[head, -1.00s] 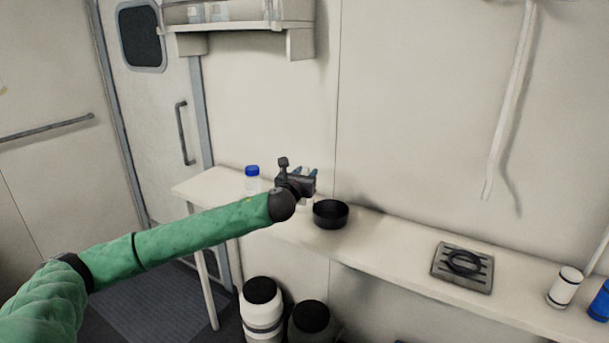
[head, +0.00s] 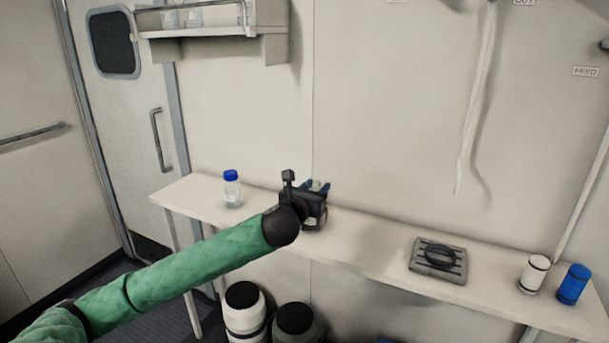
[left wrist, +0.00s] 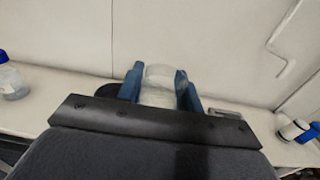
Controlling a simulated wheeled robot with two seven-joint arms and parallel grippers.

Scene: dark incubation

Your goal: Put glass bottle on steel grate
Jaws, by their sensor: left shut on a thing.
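My left gripper (head: 318,190) is above the counter, in front of the wall. It is shut on a clear, whitish glass bottle (left wrist: 159,85), which stands between the blue fingers in the left wrist view. In the head view the wrist and fingers hide most of this bottle. The steel grate (head: 432,272) is a grey slotted square on the counter, right of the gripper and apart from it. A black ring (head: 440,257) lies on the grate. My right gripper is not in view.
A clear bottle with a blue cap (head: 232,190) stands on the counter (head: 365,255) at the left. A white container (head: 534,274) and a blue one (head: 573,284) stand right of the grate. A hose (head: 475,115) hangs on the wall. The counter between gripper and grate is clear.

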